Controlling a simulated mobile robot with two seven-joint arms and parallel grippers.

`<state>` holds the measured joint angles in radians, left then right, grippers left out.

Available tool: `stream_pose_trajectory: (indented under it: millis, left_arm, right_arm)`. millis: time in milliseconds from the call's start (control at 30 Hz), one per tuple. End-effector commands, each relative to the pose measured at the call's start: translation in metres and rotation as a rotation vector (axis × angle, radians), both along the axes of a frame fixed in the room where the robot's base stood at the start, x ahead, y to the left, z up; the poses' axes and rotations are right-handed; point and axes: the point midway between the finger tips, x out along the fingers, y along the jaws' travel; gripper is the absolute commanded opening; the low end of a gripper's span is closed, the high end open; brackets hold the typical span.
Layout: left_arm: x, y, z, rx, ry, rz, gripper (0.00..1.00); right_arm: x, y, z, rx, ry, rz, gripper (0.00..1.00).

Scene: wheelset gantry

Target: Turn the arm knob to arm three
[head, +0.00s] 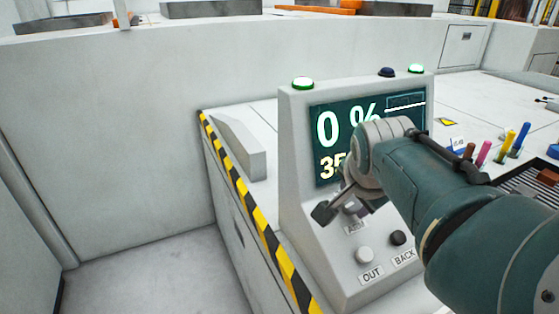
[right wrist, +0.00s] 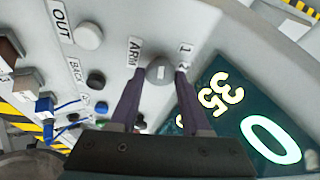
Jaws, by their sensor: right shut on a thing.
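The arm knob (right wrist: 159,70) is a small round grey knob with a pale mark on its face, beside the ARM label (right wrist: 134,52). Digits 1 and 2 show at its other side; the rest of the scale is hidden by a finger. My right gripper (right wrist: 160,75) is shut on the knob, one dark finger on each side. In the head view my right gripper (head: 349,208) is at the front of the grey console (head: 300,215), just above the ARM label, and hides most of the knob. My left gripper is not in view.
The console screen (head: 327,128) reads 0 % and a partly hidden 35. Below the knob are a white OUT button (head: 365,255) and a dark BACK button (head: 398,238). Coloured pegs (head: 520,138) stand at the right. A striped edge (head: 240,190) runs along the left.

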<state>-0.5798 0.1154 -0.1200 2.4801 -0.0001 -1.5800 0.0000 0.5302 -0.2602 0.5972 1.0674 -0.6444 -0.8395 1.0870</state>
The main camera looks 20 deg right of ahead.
Motion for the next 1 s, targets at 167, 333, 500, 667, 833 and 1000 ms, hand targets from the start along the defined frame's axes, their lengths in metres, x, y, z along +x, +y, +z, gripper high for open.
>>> stream_pose_trajectory:
  millis: [167, 333, 500, 667, 833, 1000]
  left_arm:
    - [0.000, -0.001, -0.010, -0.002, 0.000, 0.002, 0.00]
    - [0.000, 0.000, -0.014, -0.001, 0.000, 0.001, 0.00]
    - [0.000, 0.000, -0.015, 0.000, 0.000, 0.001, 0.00]
    - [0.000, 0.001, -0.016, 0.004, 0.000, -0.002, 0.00]
    - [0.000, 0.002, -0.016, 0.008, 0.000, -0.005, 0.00]
    - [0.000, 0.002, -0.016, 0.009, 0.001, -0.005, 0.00]
  right_arm:
    - [0.001, 0.000, -0.002, 0.044, 0.003, -0.093, 0.00]
    - [0.000, 0.000, -0.001, 0.070, 0.006, -0.149, 0.00]
    - [0.000, 0.000, -0.001, 0.082, 0.007, -0.177, 0.00]
    - [0.000, 0.000, -0.001, 0.087, 0.007, -0.186, 0.00]
    - [0.000, 0.000, 0.000, 0.087, 0.007, -0.186, 0.00]
    - [0.000, 0.000, 0.000, 0.086, 0.007, -0.185, 0.53]
